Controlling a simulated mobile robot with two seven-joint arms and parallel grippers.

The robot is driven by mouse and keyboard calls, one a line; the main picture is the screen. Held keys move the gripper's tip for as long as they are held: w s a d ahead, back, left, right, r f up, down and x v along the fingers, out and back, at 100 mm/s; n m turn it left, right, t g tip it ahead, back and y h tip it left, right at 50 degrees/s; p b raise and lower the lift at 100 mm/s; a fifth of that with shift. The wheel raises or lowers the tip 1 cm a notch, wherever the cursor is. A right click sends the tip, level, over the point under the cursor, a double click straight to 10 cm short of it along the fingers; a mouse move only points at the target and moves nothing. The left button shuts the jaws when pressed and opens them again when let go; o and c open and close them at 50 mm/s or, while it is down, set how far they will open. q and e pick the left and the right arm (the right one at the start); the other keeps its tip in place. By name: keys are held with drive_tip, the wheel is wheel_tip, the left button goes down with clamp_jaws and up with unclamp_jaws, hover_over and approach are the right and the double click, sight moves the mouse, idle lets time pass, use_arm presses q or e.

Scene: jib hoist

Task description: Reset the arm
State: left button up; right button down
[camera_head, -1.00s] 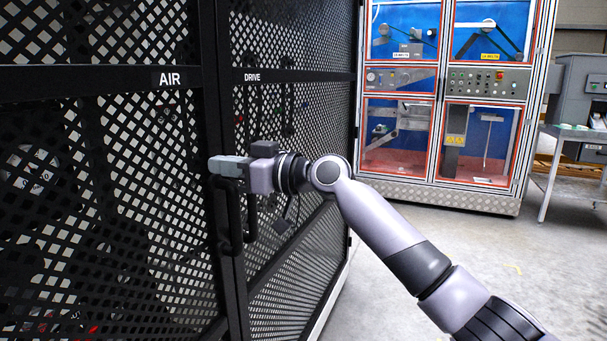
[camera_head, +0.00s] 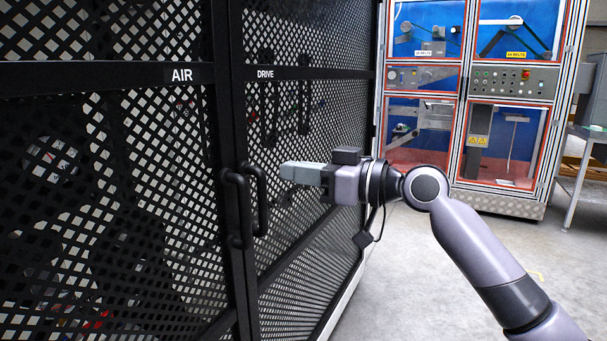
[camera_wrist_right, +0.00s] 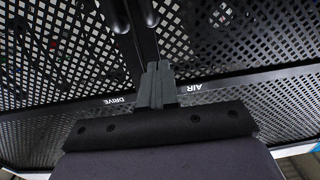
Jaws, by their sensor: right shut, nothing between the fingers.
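My right gripper (camera_head: 286,172) is shut and empty. It points left, in front of the black mesh door marked DRIVE (camera_head: 300,130), to the right of the two door handles and apart from them. The black handles, one on the AIR door (camera_head: 238,208) and one on the DRIVE door (camera_head: 258,200), stand side by side at the door seam. In the right wrist view the shut fingers (camera_wrist_right: 158,68) point toward the mesh doors, with the handles (camera_wrist_right: 132,15) beyond them at the top. My left gripper is not in view.
The AIR door (camera_head: 110,190) fills the left side, and both doors look closed. A framed cabinet with blue panels (camera_head: 470,90) stands at the back right, beside a grey table (camera_head: 590,133). The concrete floor (camera_head: 420,290) between is clear.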

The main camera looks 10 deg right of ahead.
drive_tip(key=s+d+f+m+t+h, duration=0.1)
drive_tip(key=s+d+f+m+h, duration=0.15)
drive_tip(key=f, duration=0.85)
drive_tip(key=s+d+f+m+t+h, duration=0.1)
drive_tip(key=s+f+m+h, duration=0.15)
drive_tip(key=f, duration=0.75)
drive_tip(key=s+d+f+m+h, duration=0.1)
drive_tip(key=s+f+m, duration=0.15)
drive_tip(key=f, duration=0.85)
drive_tip(key=s+d+f+m+g+h, duration=0.1)
drive_tip(key=s+d+f+h, duration=0.25)
drive_tip(key=s+f, duration=0.55)
drive_tip(key=s+d+f+m+h, duration=0.1)
drive_tip(key=s+d+f+h, duration=0.35)
drive_tip(key=s, duration=0.75)
wheel_tip(320, 180, up, 8)
drive_tip(key=s+d+y+p, duration=0.1)
drive_tip(key=p, duration=1.2)
drive_tip(key=shift+d+r, duration=0.2)
drive_tip(key=shift+d, duration=0.15)
drive_tip(key=shift+n, duration=0.25)
